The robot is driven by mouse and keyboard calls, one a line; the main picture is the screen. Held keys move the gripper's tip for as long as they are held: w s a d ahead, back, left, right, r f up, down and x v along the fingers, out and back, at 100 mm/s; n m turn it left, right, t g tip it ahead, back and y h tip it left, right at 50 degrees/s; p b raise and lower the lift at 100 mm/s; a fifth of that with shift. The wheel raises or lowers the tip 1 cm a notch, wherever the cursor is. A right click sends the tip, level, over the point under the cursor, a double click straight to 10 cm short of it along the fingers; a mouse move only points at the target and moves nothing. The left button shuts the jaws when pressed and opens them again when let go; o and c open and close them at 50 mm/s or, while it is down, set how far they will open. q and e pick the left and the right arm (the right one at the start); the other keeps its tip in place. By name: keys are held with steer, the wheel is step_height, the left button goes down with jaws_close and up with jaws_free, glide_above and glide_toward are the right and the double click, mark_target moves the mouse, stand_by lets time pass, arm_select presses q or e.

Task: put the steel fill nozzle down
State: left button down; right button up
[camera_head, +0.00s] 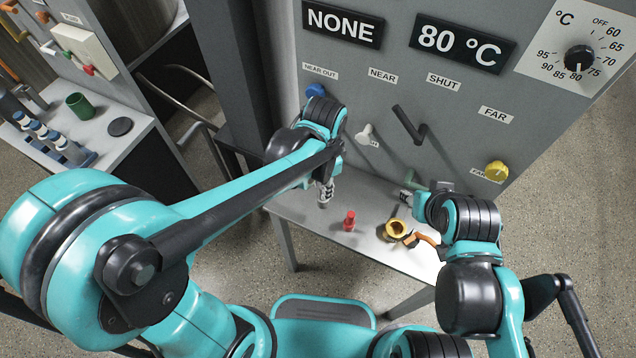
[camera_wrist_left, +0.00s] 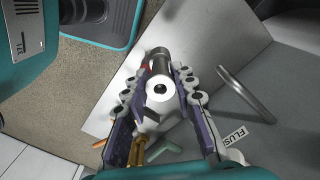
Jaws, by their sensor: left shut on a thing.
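My left gripper (camera_head: 326,186) is above the small grey shelf in front of the panel. In the left wrist view its purple-and-grey fingers (camera_wrist_left: 163,74) are closed on both sides of the steel fill nozzle (camera_wrist_left: 159,90), a shiny cylinder with a pale round end and a dark centre. The nozzle lies between the fingertips over the light shelf surface; whether it touches the shelf I cannot tell. In the head view the nozzle is mostly hidden by the fingers. My right gripper (camera_head: 412,191) is at the shelf's right side, largely hidden by its own wrist.
The shelf (camera_head: 300,207) carries a small red piece (camera_head: 349,220), a brass cup (camera_head: 395,229) and an orange-handled item (camera_head: 424,238). Levers and knobs, including a black lever (camera_head: 408,124) and a yellow knob (camera_head: 496,171), stick out of the panel behind. Bare shelf lies around the red piece.

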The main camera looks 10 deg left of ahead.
arm_select(q)
steer(key=w+a+f+b, duration=0.4)
steer(key=w+a+f, duration=0.1)
steer(key=a+f, duration=0.5)
steer(key=shift+w+f+b, duration=0.15)
steer(key=shift+f+b, duration=0.25)
steer(key=shift+f, duration=0.1)
steer(key=shift+f, duration=0.1)
steer(key=c, duration=1.2)
jaws_free()
